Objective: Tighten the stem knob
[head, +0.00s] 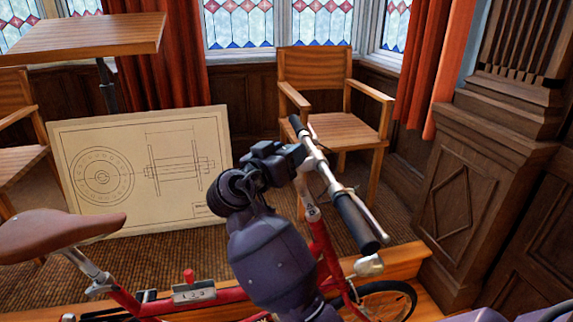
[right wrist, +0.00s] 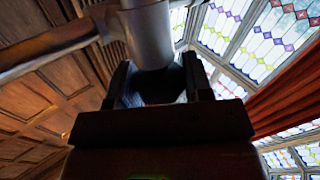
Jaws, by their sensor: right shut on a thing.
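A red bicycle (head: 322,240) with silver handlebars (head: 318,160) and dark grips stands in front of me. My right gripper (head: 296,158) is at the stem, just below the handlebar. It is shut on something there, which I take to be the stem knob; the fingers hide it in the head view. In the right wrist view the gripper's two fingers (right wrist: 160,88) stand either side of a dark gap, right under the grey stem tube (right wrist: 150,38). I cannot make out the knob's shape or how it is turned. My left gripper is out of view.
A brown saddle (head: 62,235) and a red-knobbed lever on a plate marked with numbers (head: 194,293) are at lower left. Behind are a drawing board (head: 215,190), a wooden chair (head: 313,68) and a table (head: 90,35). A carved wooden pillar (head: 480,170) stands at right.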

